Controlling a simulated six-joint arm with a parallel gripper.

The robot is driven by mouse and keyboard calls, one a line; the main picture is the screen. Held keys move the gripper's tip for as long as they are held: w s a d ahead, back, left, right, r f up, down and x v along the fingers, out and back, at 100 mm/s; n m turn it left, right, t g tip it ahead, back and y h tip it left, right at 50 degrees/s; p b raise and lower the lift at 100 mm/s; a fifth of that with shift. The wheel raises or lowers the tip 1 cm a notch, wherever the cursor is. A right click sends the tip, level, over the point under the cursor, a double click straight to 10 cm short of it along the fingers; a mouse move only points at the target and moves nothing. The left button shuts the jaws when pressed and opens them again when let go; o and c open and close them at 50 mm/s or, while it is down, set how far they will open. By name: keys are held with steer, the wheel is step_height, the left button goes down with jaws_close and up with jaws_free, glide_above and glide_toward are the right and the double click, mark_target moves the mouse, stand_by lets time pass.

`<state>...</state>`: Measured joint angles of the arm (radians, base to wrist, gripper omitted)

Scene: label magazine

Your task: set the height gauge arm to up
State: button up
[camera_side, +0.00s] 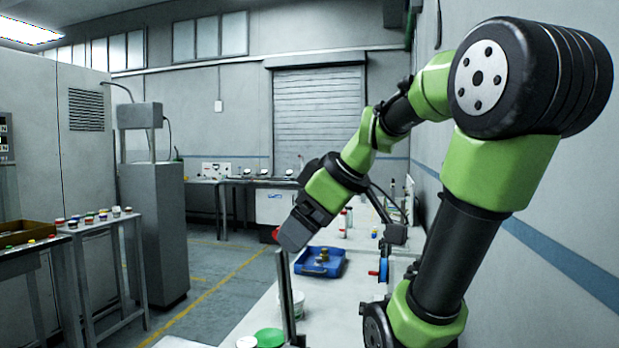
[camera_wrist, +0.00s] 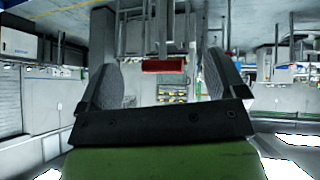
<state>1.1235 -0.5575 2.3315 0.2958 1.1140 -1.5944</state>
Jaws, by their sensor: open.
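A dark upright post (camera_side: 286,300) stands at the front edge of the white table in the side view; it looks like the height gauge. A small red piece (camera_side: 275,233) shows just left of my gripper (camera_side: 292,236), near the post's top. In the wrist view, a red bar (camera_wrist: 163,65) appears between the two fingers of my gripper (camera_wrist: 160,82), beyond the tips or between them; I cannot tell which. The fingers are apart and do not visibly touch it.
A blue tray (camera_side: 306,268) with small parts sits on the white table behind the post. A green lid (camera_side: 270,337) and white round containers lie at the front. A blue reel (camera_side: 383,270) and bottles stand to the right. The air left of my gripper is free.

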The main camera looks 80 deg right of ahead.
step_height(320, 180, up, 8)
steer(key=shift+s+a, duration=0.15)
steer(key=shift+s, duration=0.2)
stand_by(0.4)
steer(key=w+a+f+m+y, duration=0.1)
steer(key=a+f+m+y, duration=0.2)
steer(key=a+f, duration=0.7)
steer(key=a+y, duration=0.1)
steer(key=a, duration=0.2)
steer(key=shift+a+f, duration=0.25)
steer(key=shift+a, duration=0.05)
